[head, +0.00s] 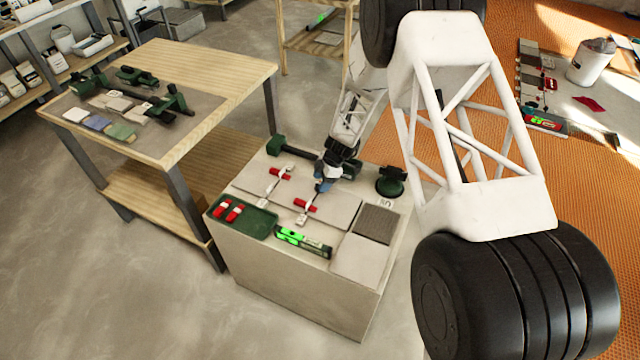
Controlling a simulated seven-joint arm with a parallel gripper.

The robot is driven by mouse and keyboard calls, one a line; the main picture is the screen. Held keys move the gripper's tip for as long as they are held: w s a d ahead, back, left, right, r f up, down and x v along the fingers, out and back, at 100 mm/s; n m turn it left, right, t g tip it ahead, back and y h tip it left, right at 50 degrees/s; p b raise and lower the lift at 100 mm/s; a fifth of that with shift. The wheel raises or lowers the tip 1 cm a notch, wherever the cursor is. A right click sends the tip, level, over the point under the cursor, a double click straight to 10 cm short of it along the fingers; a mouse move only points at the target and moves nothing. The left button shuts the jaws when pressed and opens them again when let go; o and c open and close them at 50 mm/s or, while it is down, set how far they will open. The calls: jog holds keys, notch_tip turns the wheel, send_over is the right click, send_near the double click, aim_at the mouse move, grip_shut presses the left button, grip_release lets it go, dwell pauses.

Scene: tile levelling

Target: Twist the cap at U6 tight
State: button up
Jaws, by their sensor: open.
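Two red caps sit with white clips on the pale tiles on the block: a rear-left cap (280,174) and a front cap (305,205). Lettering at U6 is too small to read, so I cannot tell which cap is U6. My gripper (324,186) points down over the tiles, just behind and to the right of the front cap. It is open, and no cap shows between its fingers. Its small size in the picture hides the exact gap to the tile.
On the block are a green tray (262,226) with red pieces, a spirit level (303,243), a dark grey tile (375,224) and a green suction lifter (391,182). A long green tool (290,150) lies behind. A wooden table (205,75) with tools stands left.

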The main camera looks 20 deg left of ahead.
jog(key=shift+x, duration=0.9)
jog(key=c, duration=0.9)
